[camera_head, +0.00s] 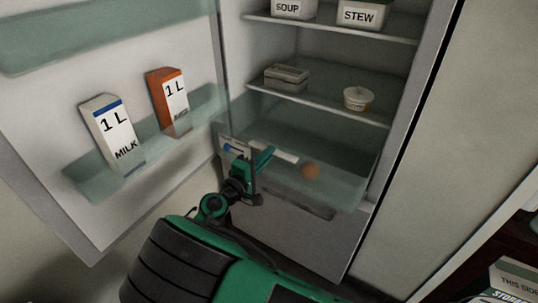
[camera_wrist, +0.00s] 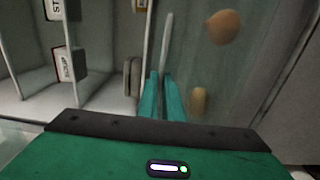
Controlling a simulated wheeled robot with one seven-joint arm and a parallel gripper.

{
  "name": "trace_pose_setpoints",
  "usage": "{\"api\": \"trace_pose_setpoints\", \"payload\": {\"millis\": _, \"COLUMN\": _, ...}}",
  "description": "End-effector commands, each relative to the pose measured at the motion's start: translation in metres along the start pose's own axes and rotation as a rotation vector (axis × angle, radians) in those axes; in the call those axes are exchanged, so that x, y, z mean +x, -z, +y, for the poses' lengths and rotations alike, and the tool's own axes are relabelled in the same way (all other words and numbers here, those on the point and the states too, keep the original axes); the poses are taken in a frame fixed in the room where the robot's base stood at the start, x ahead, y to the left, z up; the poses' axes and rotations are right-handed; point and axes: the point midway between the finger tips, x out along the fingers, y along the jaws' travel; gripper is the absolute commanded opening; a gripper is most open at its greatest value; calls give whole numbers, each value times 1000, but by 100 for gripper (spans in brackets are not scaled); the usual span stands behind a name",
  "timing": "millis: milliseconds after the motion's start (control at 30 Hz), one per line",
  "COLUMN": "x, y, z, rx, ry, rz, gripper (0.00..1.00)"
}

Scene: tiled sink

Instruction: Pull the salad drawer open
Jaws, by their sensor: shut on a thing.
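The salad drawer (camera_head: 343,186) is a translucent bin low in the open fridge, with a round orange-brown item (camera_head: 311,171) inside. A pale handle bar (camera_head: 285,154) runs along its upper front. My gripper (camera_head: 264,157) is at the left part of this bar. In the wrist view, my two green fingers (camera_wrist: 161,88) are shut on the pale handle bar (camera_wrist: 166,45), one on each side. The drawer's translucent front (camera_wrist: 240,75) lies to the right there, with the round item (camera_wrist: 223,27) and a yellowish item (camera_wrist: 198,100) behind it. I cannot tell how far out the drawer is.
The fridge door (camera_head: 180,60) stands open at the left, with a milk carton (camera_head: 113,133) and an orange-topped carton (camera_head: 168,100) in its rack. Shelves above hold a grey box (camera_head: 286,77), a small tub (camera_head: 358,99) and soup and stew boxes (camera_head: 362,14).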

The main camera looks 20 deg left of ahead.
Motion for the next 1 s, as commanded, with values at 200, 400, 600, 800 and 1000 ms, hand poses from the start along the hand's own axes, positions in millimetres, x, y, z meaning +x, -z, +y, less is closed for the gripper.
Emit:
{"api": "trace_pose_setpoints", "payload": {"millis": 200, "x": 0, "y": -1, "z": -4, "rx": -5, "ry": 7, "rz": -2, "gripper": 25}}
{"api": "trace_pose_setpoints", "payload": {"millis": 400, "x": -1, "y": 0, "z": -2, "rx": -3, "ry": 4, "rz": 0, "gripper": 25}}
{"api": "trace_pose_setpoints", "payload": {"millis": 600, "x": -19, "y": 1, "z": -2, "rx": -2, "ry": 3, "rz": 2, "gripper": 25}}
{"api": "trace_pose_setpoints", "payload": {"millis": 800, "x": -55, "y": 0, "z": -2, "rx": -3, "ry": 5, "rz": 2, "gripper": 25}}
{"api": "trace_pose_setpoints", "payload": {"millis": 1000, "x": -88, "y": 0, "z": -3, "rx": -3, "ry": 6, "rz": 0, "gripper": 25}}
